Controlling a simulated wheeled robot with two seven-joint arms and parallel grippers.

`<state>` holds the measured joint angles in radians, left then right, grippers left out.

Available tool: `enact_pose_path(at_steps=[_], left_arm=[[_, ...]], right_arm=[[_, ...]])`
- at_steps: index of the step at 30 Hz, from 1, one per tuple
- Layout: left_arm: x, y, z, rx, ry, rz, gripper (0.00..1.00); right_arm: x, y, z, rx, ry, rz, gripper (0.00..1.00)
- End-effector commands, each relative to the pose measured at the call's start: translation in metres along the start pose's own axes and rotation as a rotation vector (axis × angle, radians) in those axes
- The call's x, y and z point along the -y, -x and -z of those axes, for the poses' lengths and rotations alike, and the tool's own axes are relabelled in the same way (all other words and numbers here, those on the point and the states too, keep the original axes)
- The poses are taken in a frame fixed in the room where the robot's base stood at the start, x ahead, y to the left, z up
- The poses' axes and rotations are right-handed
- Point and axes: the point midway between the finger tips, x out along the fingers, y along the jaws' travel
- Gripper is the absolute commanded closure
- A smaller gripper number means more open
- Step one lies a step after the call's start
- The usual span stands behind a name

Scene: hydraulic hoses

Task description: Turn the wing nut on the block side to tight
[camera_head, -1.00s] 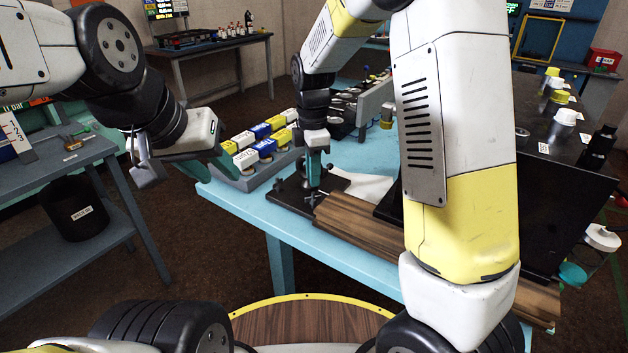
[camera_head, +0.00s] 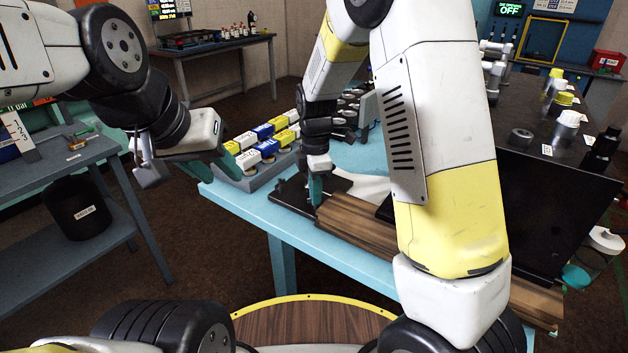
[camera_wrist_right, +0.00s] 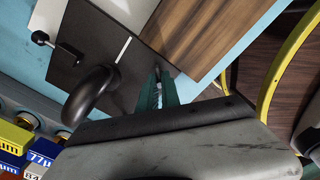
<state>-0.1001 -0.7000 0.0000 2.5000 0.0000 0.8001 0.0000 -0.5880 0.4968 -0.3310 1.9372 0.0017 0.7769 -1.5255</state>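My right gripper (camera_head: 316,188) points down at the front corner of the black plate (camera_head: 289,193), beside the wooden board. In the right wrist view its teal fingers (camera_wrist_right: 158,88) are close together, with a small pale metallic bit between them. I cannot tell whether this is the wing nut or whether they grip it. The wing nut is not clearly visible in the head view, where the gripper covers that spot.
The wooden board (camera_head: 355,228) lies right beside the plate on the blue table (camera_head: 245,212). A large black panel (camera_head: 555,215) is at right. A black bin (camera_head: 78,210) stands at left.

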Motion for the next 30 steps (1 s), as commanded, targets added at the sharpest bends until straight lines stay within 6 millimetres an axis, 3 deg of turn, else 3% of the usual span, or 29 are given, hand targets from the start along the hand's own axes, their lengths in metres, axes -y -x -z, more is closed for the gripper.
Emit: enact_pose_path(at_steps=[11, 30], left_arm=[[0.0, 0.0, 0.0, 0.0, 0.0, 0.0, 0.64], [0.0, 0.0, 0.0, 0.0, 0.0, 0.0, 0.64]], right_arm=[[-0.0005, 0.0007, 0.0006, -0.002, -0.078, -0.001, 1.0], [-0.0011, 0.0011, 0.0007, -0.003, -0.63, -0.002, 1.0]])
